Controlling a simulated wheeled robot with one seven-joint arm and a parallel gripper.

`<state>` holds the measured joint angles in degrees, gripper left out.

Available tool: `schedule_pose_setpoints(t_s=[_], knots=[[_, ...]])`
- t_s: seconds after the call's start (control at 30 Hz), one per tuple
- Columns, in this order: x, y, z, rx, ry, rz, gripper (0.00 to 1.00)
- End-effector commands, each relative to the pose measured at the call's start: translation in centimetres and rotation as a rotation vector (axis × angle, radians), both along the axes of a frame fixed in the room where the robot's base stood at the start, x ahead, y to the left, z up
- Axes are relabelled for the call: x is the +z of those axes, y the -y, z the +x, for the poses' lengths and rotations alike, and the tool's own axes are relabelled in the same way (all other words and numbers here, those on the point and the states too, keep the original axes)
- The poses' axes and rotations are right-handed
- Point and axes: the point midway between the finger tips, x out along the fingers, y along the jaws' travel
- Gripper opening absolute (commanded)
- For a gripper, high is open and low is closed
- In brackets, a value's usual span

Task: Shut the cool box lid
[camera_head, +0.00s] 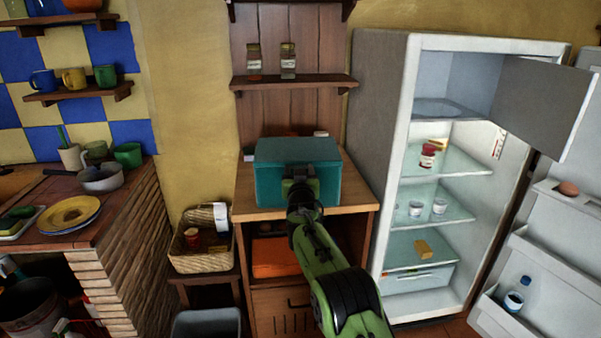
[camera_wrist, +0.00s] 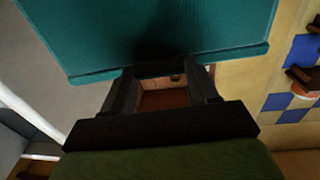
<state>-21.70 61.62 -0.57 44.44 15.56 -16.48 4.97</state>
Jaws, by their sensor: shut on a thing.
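The teal cool box (camera_head: 265,185) stands on top of a wooden cabinet. Its lid (camera_head: 300,150) shows as a lighter teal panel on the upper side; how far it stands open cannot be told from here. My gripper (camera_head: 299,182) is at the middle of the box's front, with my arm reaching up from below. In the wrist view, the teal panel (camera_wrist: 160,25) fills the upper middle. My gripper (camera_wrist: 163,72) has its fingers at that panel's near edge, shut on the lid, around a dark strip there. The fingers hide part of the front.
An open fridge (camera_head: 375,150) stands close on the right, its door swung out. A wall shelf (camera_head: 295,83) with two jars hangs above. A wicker basket (camera_head: 200,260) sits on a low stand at the left. A brick counter (camera_head: 135,215) with dishes is further left.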

Motion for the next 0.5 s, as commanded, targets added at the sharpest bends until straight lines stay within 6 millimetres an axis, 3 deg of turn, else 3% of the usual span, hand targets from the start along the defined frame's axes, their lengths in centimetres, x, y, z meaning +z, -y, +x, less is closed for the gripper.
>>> schedule_pose_setpoints(t_s=[0.03,0.07,0.1,0.23,0.5], knots=[[-1.87,0.05,0.08,-0.002,-0.038,-0.008,0.04],[-1.88,0.05,0.08,-0.002,-0.038,-0.008,0.60],[-1.85,0.06,0.08,-0.002,-0.038,-0.008,0.66],[-1.52,0.06,0.07,-0.001,-0.031,-0.008,0.85],[-1.15,0.04,0.02,-0.001,-0.024,-0.007,0.85]])
